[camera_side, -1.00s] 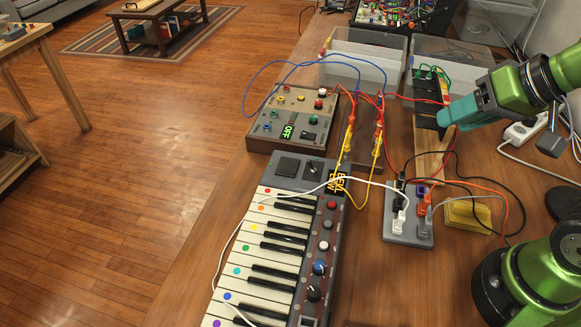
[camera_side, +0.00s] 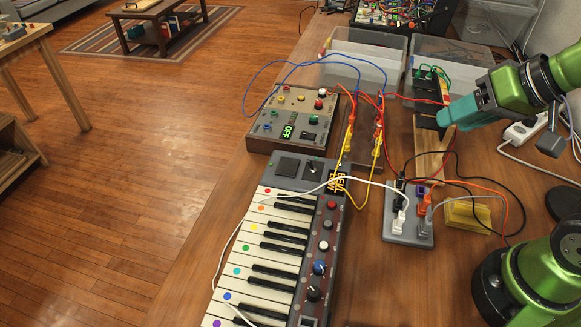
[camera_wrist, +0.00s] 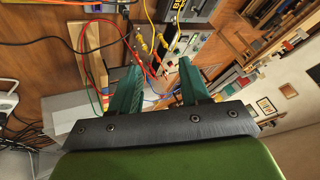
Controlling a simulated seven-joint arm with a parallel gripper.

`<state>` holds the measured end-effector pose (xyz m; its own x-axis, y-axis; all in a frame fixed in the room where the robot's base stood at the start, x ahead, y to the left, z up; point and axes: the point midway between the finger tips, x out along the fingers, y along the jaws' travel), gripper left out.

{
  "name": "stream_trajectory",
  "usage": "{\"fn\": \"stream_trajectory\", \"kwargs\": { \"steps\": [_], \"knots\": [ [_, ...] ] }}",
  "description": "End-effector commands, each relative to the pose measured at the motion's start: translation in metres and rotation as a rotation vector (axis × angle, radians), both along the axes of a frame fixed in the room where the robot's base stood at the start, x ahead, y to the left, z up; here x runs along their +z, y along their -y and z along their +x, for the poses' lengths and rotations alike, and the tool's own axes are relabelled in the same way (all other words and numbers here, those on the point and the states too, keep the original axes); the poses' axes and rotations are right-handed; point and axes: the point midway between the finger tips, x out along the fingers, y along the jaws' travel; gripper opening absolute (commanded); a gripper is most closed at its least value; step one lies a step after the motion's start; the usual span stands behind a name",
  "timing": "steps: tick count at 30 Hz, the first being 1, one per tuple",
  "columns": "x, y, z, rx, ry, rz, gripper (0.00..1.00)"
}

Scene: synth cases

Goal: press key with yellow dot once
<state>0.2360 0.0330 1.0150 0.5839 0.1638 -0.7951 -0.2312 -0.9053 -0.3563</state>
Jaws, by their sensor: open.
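The keyboard (camera_side: 289,200) lies along the table's left edge in the side view, with coloured dots on its white keys. The yellow dot (camera_side: 253,227) sits on a white key between the orange-dot key and the green-dot key. A white cable runs over the keyboard and along its left side. My gripper (camera_side: 441,122) is far to the upper right of the keyboard, above the table near a wooden strip. In the wrist view my gripper (camera_wrist: 157,80) shows two teal fingers apart with nothing between them. I cannot make out the yellow-dot key in the wrist view.
A control box (camera_side: 291,115) with an OFF display stands behind the keyboard. Yellow, red and blue leads rise between them. A grey power strip (camera_side: 407,225) and a yellow block (camera_side: 468,216) stand right of the keyboard. Clear bins (camera_side: 362,62) stand at the back.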

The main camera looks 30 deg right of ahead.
Motion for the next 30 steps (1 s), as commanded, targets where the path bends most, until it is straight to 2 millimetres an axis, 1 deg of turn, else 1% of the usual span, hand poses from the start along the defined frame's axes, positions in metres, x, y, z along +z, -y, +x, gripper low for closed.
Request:
{"fn": "stream_trajectory", "kwargs": {
  "steps": [13, 14, 22, 23, 30],
  "knots": [
    [0.0, 0.0, 0.0, 0.0, 0.0, 0.0, 0.46],
    [0.0, 0.0, 0.0, 0.0, 0.0, 0.0, 0.43],
    [0.0, 0.0, 0.0, 0.0, 0.0, 0.0, 0.01],
    [0.0, 0.0, 0.0, 0.0, 0.0, 0.0, 0.0],
    [0.0, 0.0, 0.0, 0.0, 0.0, 0.0, 0.0]
  ]
}}
